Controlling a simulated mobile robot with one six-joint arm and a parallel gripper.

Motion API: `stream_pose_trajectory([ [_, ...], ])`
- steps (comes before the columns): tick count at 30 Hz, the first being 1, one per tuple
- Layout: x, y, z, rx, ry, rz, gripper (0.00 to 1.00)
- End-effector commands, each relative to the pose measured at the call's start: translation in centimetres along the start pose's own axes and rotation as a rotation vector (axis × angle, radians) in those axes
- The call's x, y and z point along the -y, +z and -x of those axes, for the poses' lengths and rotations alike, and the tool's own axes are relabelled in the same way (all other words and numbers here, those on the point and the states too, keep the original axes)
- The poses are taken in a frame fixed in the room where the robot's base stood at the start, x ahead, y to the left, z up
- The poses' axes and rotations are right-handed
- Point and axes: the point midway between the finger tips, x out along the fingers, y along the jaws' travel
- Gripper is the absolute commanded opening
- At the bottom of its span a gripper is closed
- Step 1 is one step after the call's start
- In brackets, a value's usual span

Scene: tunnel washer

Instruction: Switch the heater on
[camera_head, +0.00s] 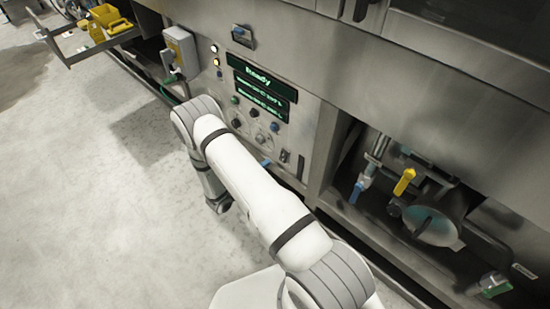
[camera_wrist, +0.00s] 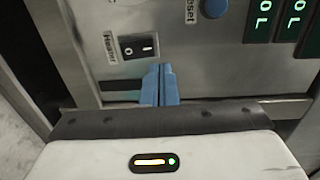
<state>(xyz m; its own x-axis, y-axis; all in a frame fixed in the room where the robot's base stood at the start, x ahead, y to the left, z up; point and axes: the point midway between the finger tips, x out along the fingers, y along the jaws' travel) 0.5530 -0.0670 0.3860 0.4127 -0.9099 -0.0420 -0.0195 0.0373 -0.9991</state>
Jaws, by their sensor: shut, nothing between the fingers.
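The heater switch (camera_wrist: 138,46) is a small black rocker marked O and I on the metal panel, beside a label reading "Heater". I cannot tell which side is pressed. It also shows small in the head view (camera_head: 284,156), low on the control panel. My gripper (camera_wrist: 160,85) has blue fingers, shut together and empty. In the wrist view its tips are just below and right of the switch, apart from it in the picture; the gap in depth is unclear. In the head view only the blue tips (camera_head: 265,163) show past my arm.
A blue button (camera_wrist: 213,8) labelled as reset sits near the switch. The display (camera_head: 258,75) reads "Ready", with knobs below it. A yellow-handled valve (camera_head: 404,182) is in the open bay to the right. The grey floor (camera_head: 90,190) is clear to the left.

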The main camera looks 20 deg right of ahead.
Motion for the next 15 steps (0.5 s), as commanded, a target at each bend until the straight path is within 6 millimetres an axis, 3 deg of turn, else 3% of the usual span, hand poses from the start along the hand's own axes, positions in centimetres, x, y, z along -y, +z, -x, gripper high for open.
stream_pose_trajectory([
  [1, 0.5, 0.1, 1.3, 0.006, 0.0, 0.001, 0.0],
  [6, 1.0, 0.1, 4.4, 0.003, 0.0, 0.0, 0.0],
  [15, 1.2, 0.0, 6.3, -0.001, -0.001, 0.0, 0.0],
])
